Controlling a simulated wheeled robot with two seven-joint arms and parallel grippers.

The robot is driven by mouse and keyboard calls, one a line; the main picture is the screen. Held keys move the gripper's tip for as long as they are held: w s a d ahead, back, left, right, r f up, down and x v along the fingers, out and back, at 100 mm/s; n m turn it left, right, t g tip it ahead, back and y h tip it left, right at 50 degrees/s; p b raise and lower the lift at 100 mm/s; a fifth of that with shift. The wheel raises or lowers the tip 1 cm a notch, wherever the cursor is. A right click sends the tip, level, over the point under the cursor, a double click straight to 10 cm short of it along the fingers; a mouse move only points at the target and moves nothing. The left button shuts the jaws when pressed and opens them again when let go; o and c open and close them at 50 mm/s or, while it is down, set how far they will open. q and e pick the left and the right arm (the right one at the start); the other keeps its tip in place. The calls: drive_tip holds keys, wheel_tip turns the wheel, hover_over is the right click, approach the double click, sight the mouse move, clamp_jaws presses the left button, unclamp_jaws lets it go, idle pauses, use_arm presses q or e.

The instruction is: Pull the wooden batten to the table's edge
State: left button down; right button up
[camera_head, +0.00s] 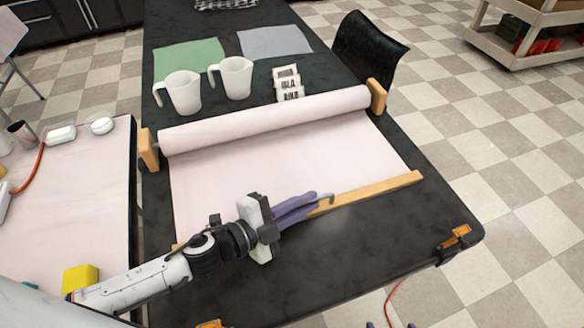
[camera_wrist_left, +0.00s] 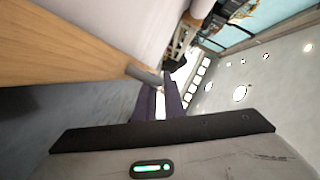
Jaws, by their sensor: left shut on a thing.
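The wooden batten (camera_head: 375,191) lies slanted across the black table, along the near edge of a pale pink sheet (camera_head: 290,160) that comes off a roll. My left gripper (camera_head: 318,199), with purple fingers, is at the batten's middle, shut on a small grey handle (camera_head: 327,197). In the left wrist view the batten (camera_wrist_left: 60,50) runs in from the left, and its grey handle (camera_wrist_left: 143,75) meets the purple fingers (camera_wrist_left: 160,100). My arm hides part of the batten. Only purple slivers, apparently my right gripper's tips (camera_head: 390,325), show at the bottom edge.
The sheet's roll (camera_head: 265,118) rests between wooden end blocks. Orange clamps (camera_head: 455,240) sit at the table's near edge. Bare black table (camera_head: 370,240) lies between batten and edge.

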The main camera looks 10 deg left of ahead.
use_arm(q)
drive_tip(key=s+d, duration=0.2)
drive_tip(key=s, duration=0.1)
drive_tip(key=s+d, duration=0.1)
drive_tip(key=s, duration=0.1)
drive_tip(key=shift+d, duration=0.15)
drive_tip(key=c, duration=2.1)
unclamp_jaws()
drive_tip(key=v, duration=0.6)
drive_tip(key=shift+s, duration=0.25)
drive_tip(key=shift+s+a+r, duration=0.2)
drive_tip(key=shift+s+a, duration=0.15)
drive_tip(key=shift+a, duration=0.1)
drive_tip(key=shift+b, duration=0.3)
